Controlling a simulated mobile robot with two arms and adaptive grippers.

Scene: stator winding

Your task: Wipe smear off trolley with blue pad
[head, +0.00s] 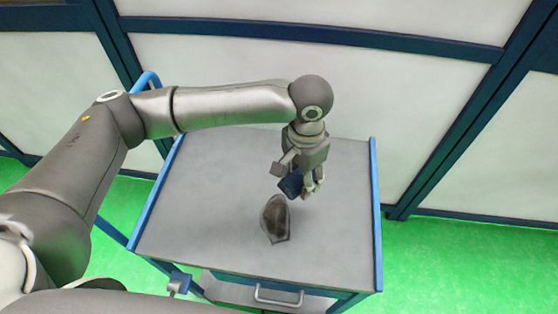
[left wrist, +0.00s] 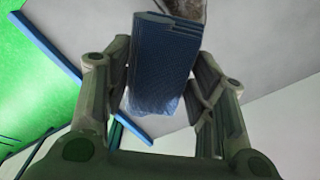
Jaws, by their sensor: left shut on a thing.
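The trolley (head: 220,190) has a grey top with blue side rails. A dark brown smear (head: 275,219) lies on the top, a little toward the front from the middle. My left gripper (head: 298,184) is shut on the blue pad (head: 291,183) just behind and to the right of the smear. In the left wrist view the pad (left wrist: 160,62) sits between the two fingers, and part of the smear (left wrist: 187,8) shows at the top edge. I cannot tell whether the pad touches the trolley top. My right gripper is in neither view.
Blue rails edge the trolley on the left and right (head: 376,215). A drawer with a handle (head: 279,297) is at the front. Pale wall panels with dark blue frames (head: 310,32) stand behind. The green floor (head: 470,255) is clear to the right.

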